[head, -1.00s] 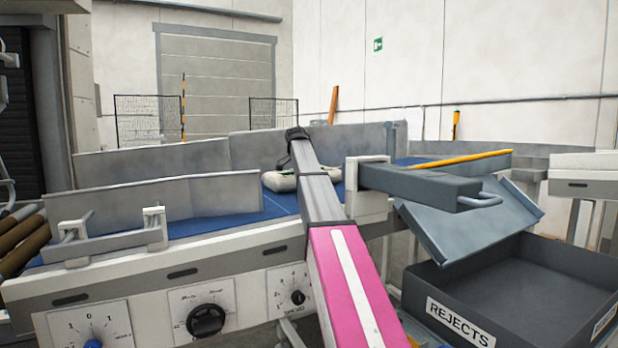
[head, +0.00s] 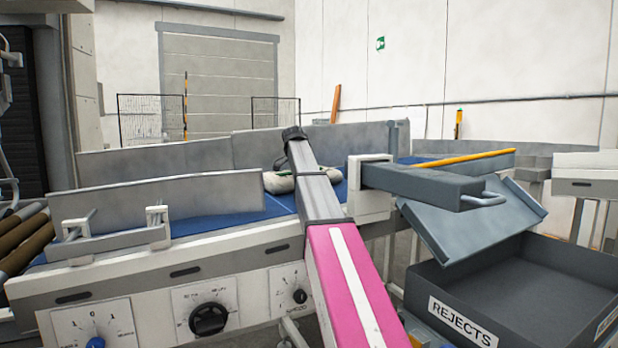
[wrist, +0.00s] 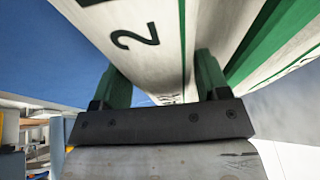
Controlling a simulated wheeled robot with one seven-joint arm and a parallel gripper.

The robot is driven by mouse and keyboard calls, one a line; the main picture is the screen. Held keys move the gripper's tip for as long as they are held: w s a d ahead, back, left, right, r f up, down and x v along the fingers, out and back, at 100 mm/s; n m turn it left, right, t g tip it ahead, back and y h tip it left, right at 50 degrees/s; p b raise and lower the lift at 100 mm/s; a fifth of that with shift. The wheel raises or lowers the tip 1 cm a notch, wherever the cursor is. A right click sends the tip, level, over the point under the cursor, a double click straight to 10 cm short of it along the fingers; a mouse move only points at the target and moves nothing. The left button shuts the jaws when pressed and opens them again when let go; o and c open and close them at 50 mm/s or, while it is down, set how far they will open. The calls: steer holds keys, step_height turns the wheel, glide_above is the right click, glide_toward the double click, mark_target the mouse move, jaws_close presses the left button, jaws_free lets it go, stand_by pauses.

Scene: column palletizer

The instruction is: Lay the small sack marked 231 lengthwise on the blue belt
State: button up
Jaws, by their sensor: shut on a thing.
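A pale sack (head: 281,182) with green edging lies over the blue belt (head: 228,226), behind my arm in the head view. My arm hides its middle. In the wrist view, the sack (wrist: 150,38) fills the top, with a black "2" and green stripes; the rest of its marking is cut off or unreadable. My gripper (wrist: 163,84), with green fingers, is shut on the sack, one finger on each side. The belt also shows in the wrist view (wrist: 45,55) to the left of the sack. I cannot tell whether the sack touches the belt.
Grey side guards (head: 160,193) line the belt's near and far edges. A dark grey pusher arm (head: 420,184) stands right of my arm. A tilted grey chute (head: 475,228) leads to a dark bin marked REJECTS (head: 520,275). A control panel with dials (head: 208,318) faces me.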

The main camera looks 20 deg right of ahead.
steer(key=shift+s+a+f, duration=0.1)
steer(key=shift+s+a, duration=1.4)
steer(key=shift+a, duration=0.05)
steer(key=o, duration=1.3)
steer(key=shift+c, duration=0.2)
steer(key=shift+r, duration=5)
